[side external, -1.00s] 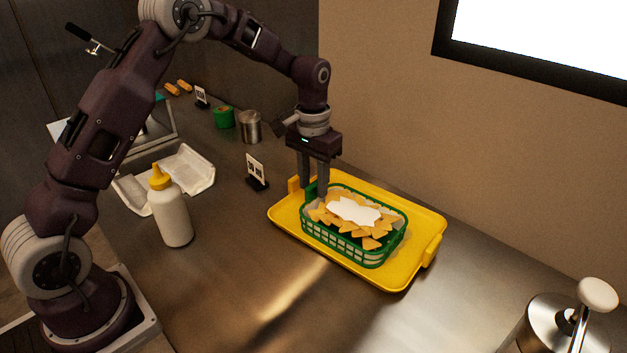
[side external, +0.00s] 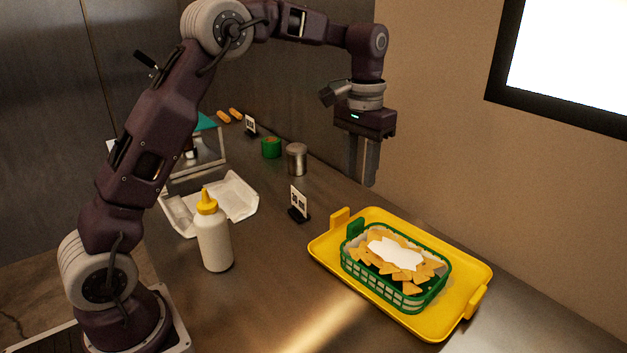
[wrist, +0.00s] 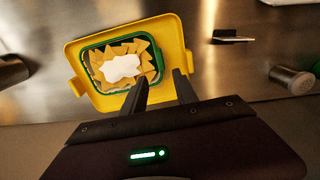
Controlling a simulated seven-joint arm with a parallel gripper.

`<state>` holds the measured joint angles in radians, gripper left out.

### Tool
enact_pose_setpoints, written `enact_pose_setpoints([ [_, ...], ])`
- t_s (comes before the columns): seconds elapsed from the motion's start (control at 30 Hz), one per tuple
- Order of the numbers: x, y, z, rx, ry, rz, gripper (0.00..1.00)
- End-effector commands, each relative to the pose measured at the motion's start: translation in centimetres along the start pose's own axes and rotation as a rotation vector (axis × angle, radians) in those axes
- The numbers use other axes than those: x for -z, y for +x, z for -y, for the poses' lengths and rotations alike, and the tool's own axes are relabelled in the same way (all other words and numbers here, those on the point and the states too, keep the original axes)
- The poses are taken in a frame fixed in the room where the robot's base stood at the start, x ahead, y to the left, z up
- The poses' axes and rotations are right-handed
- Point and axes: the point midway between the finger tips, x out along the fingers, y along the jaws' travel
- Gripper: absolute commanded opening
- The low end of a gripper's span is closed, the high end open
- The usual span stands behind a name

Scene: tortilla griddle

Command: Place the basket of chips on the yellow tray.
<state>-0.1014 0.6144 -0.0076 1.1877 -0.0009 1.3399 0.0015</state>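The green basket of chips (side external: 395,268) rests upright on the yellow tray (side external: 463,300) in the side view. Its chips are topped with a white patch. In the wrist view the basket (wrist: 97,78) lies inside the rim of the tray (wrist: 182,40). My gripper (side external: 362,182) is raised above and behind the tray's far-left end, clear of the basket. In the wrist view its two fingers (wrist: 160,86) stand apart with nothing between them.
A white squeeze bottle (side external: 214,242) with a yellow cap and an open white container (side external: 235,195) stand left of the tray. A small sign (side external: 299,205), a metal shaker (side external: 296,160) and a green cup (side external: 271,148) stand farther back. The counter's front is clear.

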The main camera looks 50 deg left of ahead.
Motion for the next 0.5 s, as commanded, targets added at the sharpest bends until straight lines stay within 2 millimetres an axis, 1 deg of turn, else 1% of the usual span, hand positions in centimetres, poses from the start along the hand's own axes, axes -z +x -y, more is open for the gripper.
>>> enact_pose_setpoints([
  [0.07, -0.1, -0.2, 0.0, 0.0, 0.001, -0.003, 0.35],
  [0.13, -1.1, -1.3, -0.2, 0.0, 0.005, -0.021, 0.35],
  [0.17, -1.8, -2.2, -0.4, 0.001, 0.008, -0.037, 0.35],
  [0.23, -4.8, -4.9, -0.8, 0.001, 0.018, -0.088, 0.35],
  [0.27, -6.5, -6.0, -0.9, 0.002, 0.023, -0.115, 0.35],
  [0.3, -9.0, -7.4, -1.2, 0.001, 0.03, -0.152, 0.35],
  [0.37, -13.1, -8.8, -1.4, 0.0, 0.042, -0.21, 0.35],
  [0.4, -15.9, -9.4, -1.6, -0.001, 0.05, -0.253, 0.35],
  [0.47, -20.1, -9.4, -1.6, -0.003, 0.061, -0.312, 0.35],
  [0.5, -22.8, -9.0, -1.7, -0.006, 0.068, -0.349, 0.35],
])
